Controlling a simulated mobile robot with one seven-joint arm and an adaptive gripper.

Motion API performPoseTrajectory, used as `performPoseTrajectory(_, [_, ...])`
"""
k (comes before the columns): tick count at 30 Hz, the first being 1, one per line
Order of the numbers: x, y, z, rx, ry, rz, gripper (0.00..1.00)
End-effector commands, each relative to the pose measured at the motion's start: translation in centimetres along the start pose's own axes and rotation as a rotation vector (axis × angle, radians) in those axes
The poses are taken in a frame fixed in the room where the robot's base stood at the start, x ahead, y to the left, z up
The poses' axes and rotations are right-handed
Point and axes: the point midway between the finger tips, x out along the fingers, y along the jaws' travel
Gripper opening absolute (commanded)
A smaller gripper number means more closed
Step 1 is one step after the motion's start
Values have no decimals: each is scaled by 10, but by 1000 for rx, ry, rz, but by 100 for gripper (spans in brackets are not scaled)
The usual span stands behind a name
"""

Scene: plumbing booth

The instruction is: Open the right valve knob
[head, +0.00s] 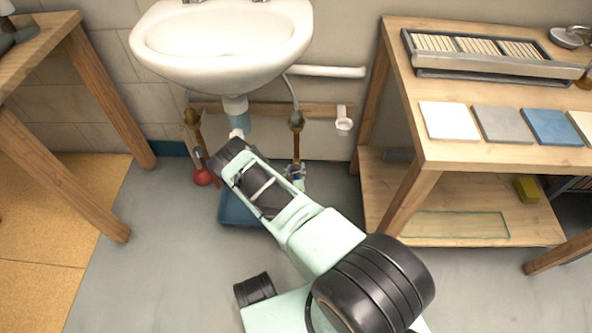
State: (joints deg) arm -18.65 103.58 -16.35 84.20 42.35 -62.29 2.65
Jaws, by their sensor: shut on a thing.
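The right valve (297,171) is a small metallic fitting at the foot of the copper pipe right of the drain. My arm reaches in from the lower right and hides part of it. My gripper (292,182) is mostly hidden behind my arm. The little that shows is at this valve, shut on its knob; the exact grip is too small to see. The knob's turn angle cannot be told. The left valve (203,177) has a round red knob and stands left of my arm, apart from it.
A white sink (222,45) hangs above, with its drain pipe (237,112) below. A blue tray (236,211) lies on the floor, partly behind my arm. A wooden workbench (455,155) with tiles stands right, and a wooden table (85,75) left. Grey floor is clear at the lower left.

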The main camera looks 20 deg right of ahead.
Motion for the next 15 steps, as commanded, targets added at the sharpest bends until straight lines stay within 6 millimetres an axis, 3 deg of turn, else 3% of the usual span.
performPoseTrajectory(15, [1,-3,1,-451,1,187,5])
